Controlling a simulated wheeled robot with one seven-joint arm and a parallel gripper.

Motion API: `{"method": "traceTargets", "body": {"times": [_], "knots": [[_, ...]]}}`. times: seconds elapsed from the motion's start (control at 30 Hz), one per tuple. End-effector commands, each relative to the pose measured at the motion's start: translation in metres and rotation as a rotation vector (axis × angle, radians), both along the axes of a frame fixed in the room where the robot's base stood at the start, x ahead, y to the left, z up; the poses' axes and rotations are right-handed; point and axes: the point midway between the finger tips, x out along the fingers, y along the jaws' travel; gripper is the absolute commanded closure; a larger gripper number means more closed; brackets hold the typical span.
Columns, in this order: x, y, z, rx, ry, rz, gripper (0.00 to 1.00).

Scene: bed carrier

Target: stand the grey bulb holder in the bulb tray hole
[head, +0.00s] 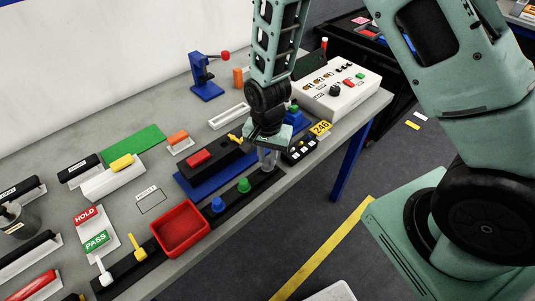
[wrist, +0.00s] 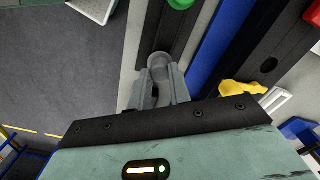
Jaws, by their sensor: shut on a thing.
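My gripper (head: 268,158) points down over the far end of the long black bulb tray (head: 230,206). It also shows in the wrist view (wrist: 162,88), with its two grey fingers shut on the grey bulb holder (wrist: 160,62). The holder's round top shows between the fingertips, over the dark strip of the tray. Its lower end is hidden, so I cannot tell whether it is in a hole. A green bulb holder (head: 243,185) and a blue one (head: 218,203) stand in the tray nearer the front. The green one shows at the wrist view's top edge (wrist: 180,3).
A blue base with a black block and red top (head: 199,157) lies left of the tray. A black keypad box (head: 301,148) with a yellow 246 tag stands close right of my gripper. A red bin (head: 180,228) and a white control box (head: 338,90) are also on the table.

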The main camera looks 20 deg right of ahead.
Motion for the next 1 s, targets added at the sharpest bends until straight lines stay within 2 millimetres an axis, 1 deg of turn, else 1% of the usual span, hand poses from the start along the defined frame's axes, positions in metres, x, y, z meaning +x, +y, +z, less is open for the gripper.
{"method": "traceTargets", "body": {"times": [0.6,0.63,0.67,0.7,0.73,1.0], "knots": [[0.000,0.000,-0.016,0.000,0.000,0.000,1.00],[0.000,0.000,-0.015,0.000,0.000,0.000,0.78],[0.000,0.000,-0.015,0.000,0.000,0.000,0.69],[0.000,0.000,-0.015,0.000,0.000,0.000,0.58],[0.000,0.000,-0.015,0.000,0.000,0.000,0.55],[0.000,0.000,-0.014,0.000,0.000,0.000,0.55]]}}
